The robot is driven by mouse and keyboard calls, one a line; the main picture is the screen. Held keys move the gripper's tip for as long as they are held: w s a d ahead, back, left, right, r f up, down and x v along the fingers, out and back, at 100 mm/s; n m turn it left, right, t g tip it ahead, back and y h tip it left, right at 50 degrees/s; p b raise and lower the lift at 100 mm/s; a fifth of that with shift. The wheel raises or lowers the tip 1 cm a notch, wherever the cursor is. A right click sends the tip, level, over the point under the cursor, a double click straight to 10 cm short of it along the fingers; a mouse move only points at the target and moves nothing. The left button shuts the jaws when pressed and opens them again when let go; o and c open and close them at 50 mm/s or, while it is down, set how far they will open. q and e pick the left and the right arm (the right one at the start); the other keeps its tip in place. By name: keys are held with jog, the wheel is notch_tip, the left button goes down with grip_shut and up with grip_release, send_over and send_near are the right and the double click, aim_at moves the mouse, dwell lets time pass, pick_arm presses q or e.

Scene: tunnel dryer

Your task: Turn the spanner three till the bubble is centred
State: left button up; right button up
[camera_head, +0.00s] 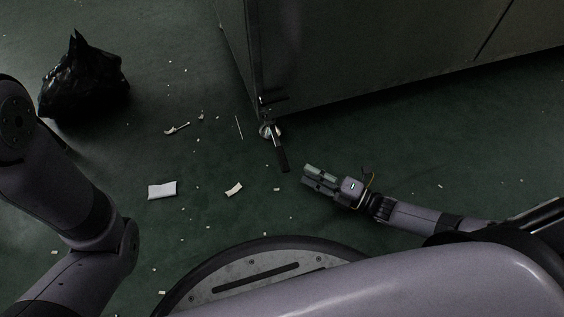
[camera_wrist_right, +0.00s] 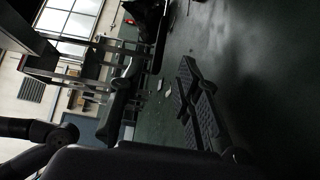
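A spanner (camera_head: 281,158) with a dark handle stands out from a round metal foot (camera_head: 267,130) under the near corner of the dryer cabinet (camera_head: 340,60). Its handle points toward me. My right gripper (camera_head: 305,176) is just right of the handle's end, apart from it, with its fingers toward the left. Its two fingers lie close together with nothing between them; they also show in the right wrist view (camera_wrist_right: 184,73). My left arm is at the left of the head view, but its gripper is out of view. I cannot make out a level or its bubble.
A black rubbish bag (camera_head: 84,80) sits on the green floor at the far left. A small loose tool (camera_head: 177,129), a white packet (camera_head: 162,190), a pale scrap (camera_head: 234,189) and small bits of litter lie on the floor. The floor around the spanner's handle is mostly clear.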

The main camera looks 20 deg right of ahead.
aim_at(283, 160)
jog(key=b+x, duration=0.4)
jog(key=x, duration=0.5)
jog(key=shift+f, duration=0.1)
jog(key=shift+w+a, duration=0.3)
grip_shut()
